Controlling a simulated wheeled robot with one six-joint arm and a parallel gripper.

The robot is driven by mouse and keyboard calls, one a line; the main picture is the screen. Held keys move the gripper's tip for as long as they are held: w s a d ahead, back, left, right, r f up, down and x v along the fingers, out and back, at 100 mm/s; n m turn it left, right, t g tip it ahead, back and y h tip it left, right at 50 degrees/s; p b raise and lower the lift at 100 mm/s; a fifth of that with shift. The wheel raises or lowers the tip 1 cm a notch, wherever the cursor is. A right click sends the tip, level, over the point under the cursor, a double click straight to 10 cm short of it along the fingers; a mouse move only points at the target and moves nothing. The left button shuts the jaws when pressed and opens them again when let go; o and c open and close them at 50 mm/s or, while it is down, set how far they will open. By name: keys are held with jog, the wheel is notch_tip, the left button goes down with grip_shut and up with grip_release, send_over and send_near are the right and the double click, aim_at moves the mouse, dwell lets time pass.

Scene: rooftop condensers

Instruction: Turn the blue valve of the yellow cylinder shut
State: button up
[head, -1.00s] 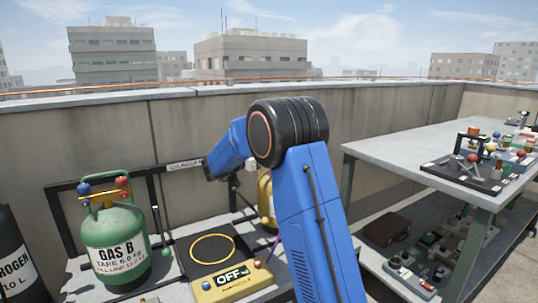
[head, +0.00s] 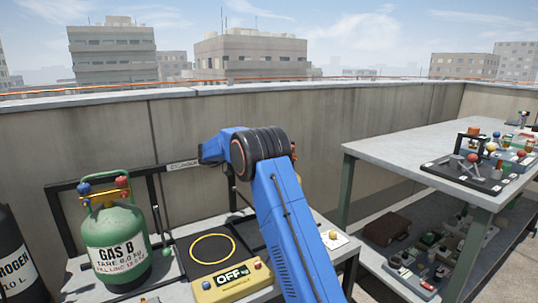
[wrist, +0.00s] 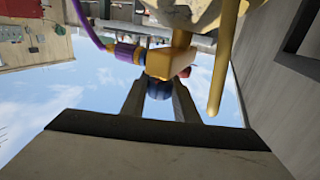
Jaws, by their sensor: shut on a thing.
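The blue valve (wrist: 159,90) shows in the wrist view between the two fingers of my gripper (wrist: 158,84), which is shut on it. The yellow cylinder (wrist: 185,16) is cut off at the top of the wrist view. A yellow valve block (wrist: 165,63) sits by the blue valve, with a purple hose fitting (wrist: 128,52) on its left and a bit of a red valve (wrist: 185,72) behind the right finger. In the head view my blue arm hides the cylinder, the blue valve and my gripper.
In the head view a green GAS B cylinder (head: 116,245) stands left, beside a yellow scale display (head: 230,281) reading OFF and a black plate with a yellow ring (head: 212,236). A yellow bar (wrist: 223,75) runs close to the right finger in the wrist view. A loaded grey table (head: 400,150) stands right.

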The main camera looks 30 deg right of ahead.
jog(key=shift+r, duration=0.1)
dwell(0.3)
jog(key=o, duration=1.1)
jog(key=shift+d, duration=0.1)
jog(key=shift+c, duration=0.2)
